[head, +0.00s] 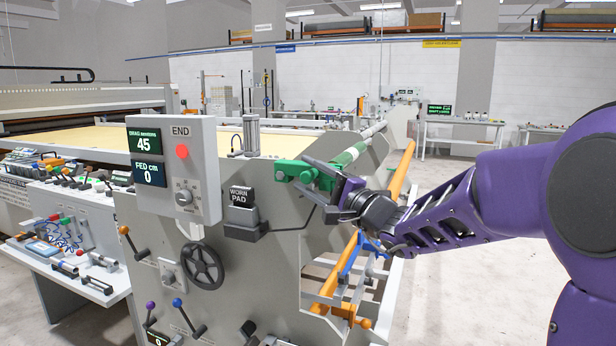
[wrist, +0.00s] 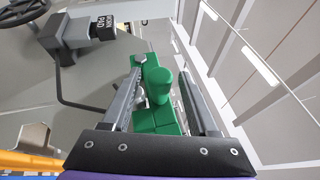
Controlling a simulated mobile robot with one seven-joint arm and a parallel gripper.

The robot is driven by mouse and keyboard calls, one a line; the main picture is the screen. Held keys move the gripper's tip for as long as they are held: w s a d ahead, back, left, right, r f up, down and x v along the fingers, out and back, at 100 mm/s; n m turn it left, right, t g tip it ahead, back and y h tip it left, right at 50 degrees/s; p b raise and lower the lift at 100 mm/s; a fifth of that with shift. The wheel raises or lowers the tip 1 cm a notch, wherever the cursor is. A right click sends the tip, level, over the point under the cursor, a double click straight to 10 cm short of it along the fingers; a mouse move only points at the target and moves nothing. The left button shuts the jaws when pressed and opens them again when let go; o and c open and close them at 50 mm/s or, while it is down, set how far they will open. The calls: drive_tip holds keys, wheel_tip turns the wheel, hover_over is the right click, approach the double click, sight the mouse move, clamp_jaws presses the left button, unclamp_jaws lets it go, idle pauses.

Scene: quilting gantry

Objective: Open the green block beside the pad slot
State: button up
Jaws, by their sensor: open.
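The green block (head: 286,171) is mounted on the grey machine side panel, right of the pad slot. A green knob (wrist: 160,84) stands up from it in the wrist view. My gripper (head: 303,174) is at the block with its jaws open. In the wrist view its fingers (wrist: 160,72) lie on either side of the block and knob; I cannot tell whether they touch. A black pad labelled WORN PAD (head: 243,195) sits in the dark grey pad slot (head: 243,232); it also shows in the wrist view (wrist: 104,27).
A control box (head: 184,170) with displays reading 45 and 0 and a red button stands left of the slot. A black handwheel (head: 203,265) and levers are below. A green-and-white roller (head: 348,155) runs behind the block. Orange and blue bars (head: 342,272) lie below my gripper.

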drive_tip(key=shift+w+a, duration=0.1)
drive_tip(key=shift+w, duration=0.05)
drive_tip(key=shift+c, duration=0.2)
clamp_jaws()
drive_tip(key=shift+r, duration=0.1)
idle(1.1)
